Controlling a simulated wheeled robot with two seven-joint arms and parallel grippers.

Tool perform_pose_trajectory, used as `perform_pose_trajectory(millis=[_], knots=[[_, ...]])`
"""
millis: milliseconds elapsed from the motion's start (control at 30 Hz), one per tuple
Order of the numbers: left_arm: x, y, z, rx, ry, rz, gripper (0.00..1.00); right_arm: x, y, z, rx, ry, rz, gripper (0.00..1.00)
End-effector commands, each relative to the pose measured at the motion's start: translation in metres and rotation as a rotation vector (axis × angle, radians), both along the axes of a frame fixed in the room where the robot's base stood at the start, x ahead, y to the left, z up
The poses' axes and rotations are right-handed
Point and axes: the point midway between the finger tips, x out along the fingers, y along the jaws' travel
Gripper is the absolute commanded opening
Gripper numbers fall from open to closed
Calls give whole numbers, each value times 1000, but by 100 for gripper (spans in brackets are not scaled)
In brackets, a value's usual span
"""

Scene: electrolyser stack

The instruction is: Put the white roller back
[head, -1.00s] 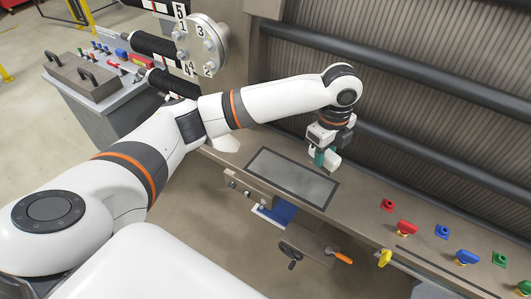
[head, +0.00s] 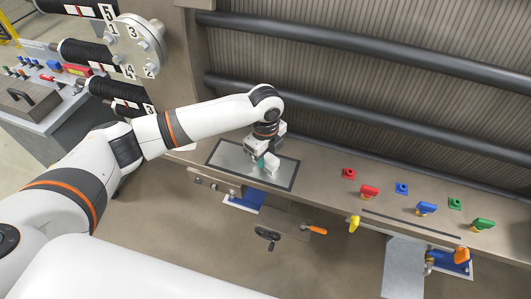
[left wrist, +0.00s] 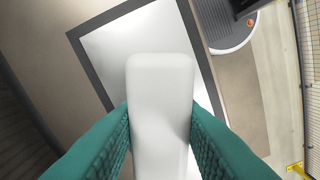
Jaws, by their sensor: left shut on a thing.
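My left gripper (head: 265,162) is over the right part of a grey plate with a dark frame (head: 228,154), set in the bench top. In the left wrist view its teal fingers are shut on the sides of the white roller (left wrist: 161,95). The roller's rounded end points toward the framed plate (left wrist: 118,48). I cannot tell whether the roller touches the plate. In the head view the roller is mostly hidden by the gripper. My right gripper is not in view.
Red, blue and green buttons and knobs (head: 369,191) line the bench to the right. Dark horizontal pipes (head: 350,47) run behind the bench. A round flange with numbered bolts (head: 133,47) stands at the upper left. An orange-handled tool (head: 314,229) is below the front edge.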

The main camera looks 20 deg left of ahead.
Motion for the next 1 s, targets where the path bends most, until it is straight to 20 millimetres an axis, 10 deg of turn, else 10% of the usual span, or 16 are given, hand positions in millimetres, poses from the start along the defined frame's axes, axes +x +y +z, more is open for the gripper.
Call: perform_pose_trajectory(millis=[300,333,467,1000], knots=[[0,0,-3,-1,0,0,6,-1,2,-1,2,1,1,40],[0,0,-3,-1,0,0,34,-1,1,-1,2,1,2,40],[0,0,-3,0,-1,0,52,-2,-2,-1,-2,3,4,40],[2,-1,31,-3,-6,-1,52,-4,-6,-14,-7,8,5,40]])
